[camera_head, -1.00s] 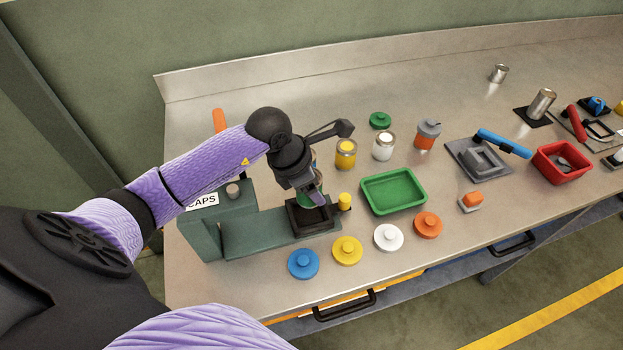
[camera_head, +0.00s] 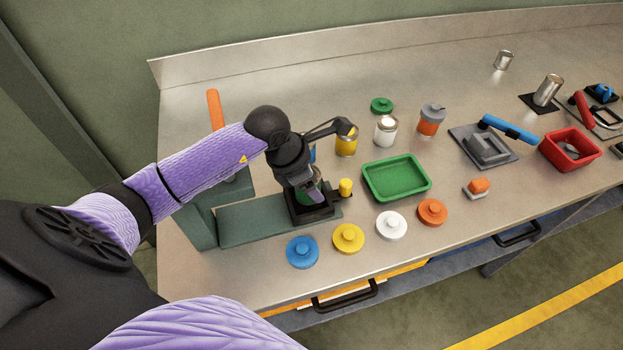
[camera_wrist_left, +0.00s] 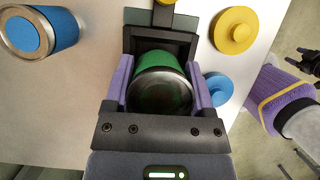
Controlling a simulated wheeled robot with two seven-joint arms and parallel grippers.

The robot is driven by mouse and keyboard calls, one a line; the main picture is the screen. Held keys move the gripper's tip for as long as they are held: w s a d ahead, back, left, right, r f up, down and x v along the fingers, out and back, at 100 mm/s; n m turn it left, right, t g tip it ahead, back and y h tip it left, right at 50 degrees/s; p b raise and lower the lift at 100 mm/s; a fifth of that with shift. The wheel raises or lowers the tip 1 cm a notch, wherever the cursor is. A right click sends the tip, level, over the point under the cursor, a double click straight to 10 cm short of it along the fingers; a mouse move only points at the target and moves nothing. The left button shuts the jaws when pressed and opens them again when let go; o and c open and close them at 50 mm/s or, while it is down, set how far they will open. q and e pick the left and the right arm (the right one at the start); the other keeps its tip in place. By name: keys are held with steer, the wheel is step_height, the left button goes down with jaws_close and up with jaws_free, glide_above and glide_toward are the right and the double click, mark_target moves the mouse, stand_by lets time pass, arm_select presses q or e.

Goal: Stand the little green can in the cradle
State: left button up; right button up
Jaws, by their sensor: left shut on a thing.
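The little green can (camera_wrist_left: 160,80) is between the two purple-lined fingers of my left gripper (camera_wrist_left: 160,92), which is shut on it. The black square cradle (camera_wrist_left: 160,38) lies just beyond the can in the left wrist view. In the head view the cradle (camera_head: 325,212) sits at the right end of the green press base, and my left gripper (camera_head: 308,190) points down over it. The can is mostly hidden by the gripper there. I cannot tell whether the can's bottom touches the cradle floor.
Blue (camera_head: 302,251), yellow (camera_head: 348,238), white (camera_head: 391,225) and orange (camera_head: 432,211) caps line the front. A yellow can (camera_head: 346,143) and a green tray (camera_head: 397,178) are close by. An orange lever (camera_head: 215,110) rises at the left.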

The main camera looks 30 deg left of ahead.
arm_select(q)
steer(key=shift+f, duration=0.15)
steer(key=shift+f+b, duration=0.35)
steer(key=shift+b, duration=0.1)
steer(key=shift+f, duration=0.2)
steer(key=shift+f+b, duration=0.15)
steer(key=shift+b, duration=0.15)
steer(key=shift+f, duration=0.2)
stand_by(0.4)
steer(key=o, duration=1.3)
steer(key=shift+o, duration=0.2)
steer(key=shift+r, duration=0.1)
